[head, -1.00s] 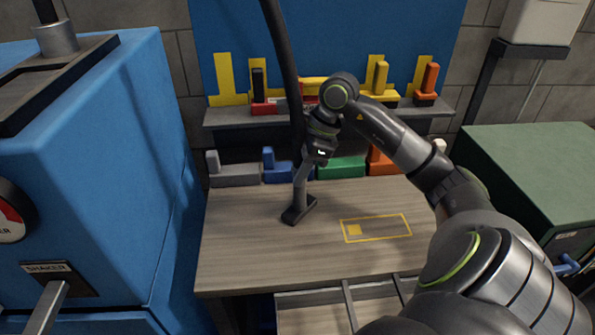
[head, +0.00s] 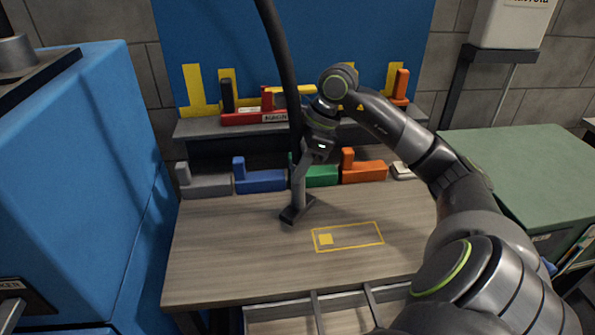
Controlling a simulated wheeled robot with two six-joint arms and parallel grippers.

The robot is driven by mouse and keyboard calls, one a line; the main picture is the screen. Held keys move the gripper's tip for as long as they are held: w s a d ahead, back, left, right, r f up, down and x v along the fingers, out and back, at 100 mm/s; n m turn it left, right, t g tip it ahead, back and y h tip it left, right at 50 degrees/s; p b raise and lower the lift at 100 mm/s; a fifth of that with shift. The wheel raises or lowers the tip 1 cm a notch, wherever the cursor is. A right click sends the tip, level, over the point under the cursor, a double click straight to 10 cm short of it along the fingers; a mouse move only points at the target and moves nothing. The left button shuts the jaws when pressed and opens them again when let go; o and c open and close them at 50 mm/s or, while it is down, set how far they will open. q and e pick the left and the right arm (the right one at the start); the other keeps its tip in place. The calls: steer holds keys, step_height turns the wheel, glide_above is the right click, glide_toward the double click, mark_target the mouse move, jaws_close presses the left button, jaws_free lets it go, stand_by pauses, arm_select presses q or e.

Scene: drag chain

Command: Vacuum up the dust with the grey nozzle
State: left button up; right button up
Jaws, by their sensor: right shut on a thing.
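The grey nozzle (head: 297,207) has a flat dark foot and stands on or just above the wooden worktop (head: 220,265), left of a yellow-outlined rectangle (head: 347,237). A dark hose (head: 277,55) runs up from it out of the picture. My right gripper (head: 311,158) is shut on the nozzle's upper part, and its fingers are partly hidden. I cannot make out any dust on the worktop. My left gripper is not in view.
Grey (head: 205,186), blue (head: 261,180), green (head: 322,175) and orange (head: 364,172) blocks line the worktop's back, below a shelf (head: 200,128) with coloured pieces. A blue machine (head: 75,180) stands left, a green cabinet (head: 535,170) right. The worktop's front is clear.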

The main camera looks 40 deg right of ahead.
steer(key=shift+w+a+r+p, duration=0.15)
steer(key=shift+r+p, duration=0.2)
steer(key=shift+r, duration=0.6)
steer(key=shift+d+r+p, duration=0.2)
steer(key=shift+r+p, duration=0.35)
steer(key=shift+r, duration=0.55)
steer(key=shift+a+r, duration=0.15)
steer(key=shift+r, duration=0.35)
